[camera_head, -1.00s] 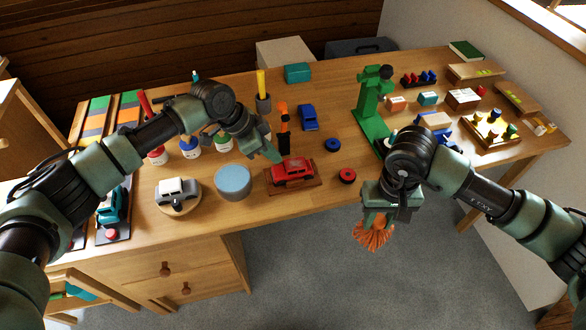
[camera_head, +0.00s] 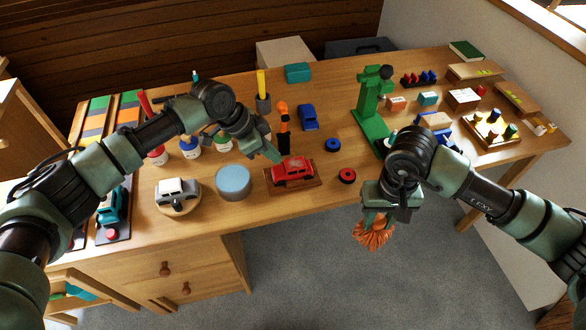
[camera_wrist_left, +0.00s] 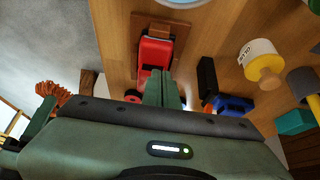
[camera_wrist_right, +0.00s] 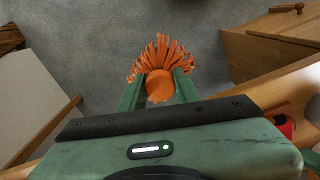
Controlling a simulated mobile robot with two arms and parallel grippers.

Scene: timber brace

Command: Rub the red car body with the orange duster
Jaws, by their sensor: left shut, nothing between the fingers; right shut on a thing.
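The red car body (camera_head: 293,171) sits on a wooden board (camera_head: 312,184) near the front edge of the workbench. It also shows in the left wrist view (camera_wrist_left: 155,52). My left gripper (camera_head: 275,157) is shut and empty, with its fingertips close to the far left end of the red car; I cannot tell whether they touch it. The orange duster (camera_head: 373,234) hangs from my right gripper (camera_head: 375,215), which is shut on it, in front of the bench edge over the floor. In the right wrist view the duster's strands (camera_wrist_right: 160,60) fan out beyond the fingers.
A round blue-topped tin (camera_head: 233,182) and a grey-white car on a round stand (camera_head: 177,193) are left of the red car. Black-and-red (camera_head: 347,176) and blue (camera_head: 333,145) wheels lie to its right. A green press (camera_head: 370,112) stands behind the right arm.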

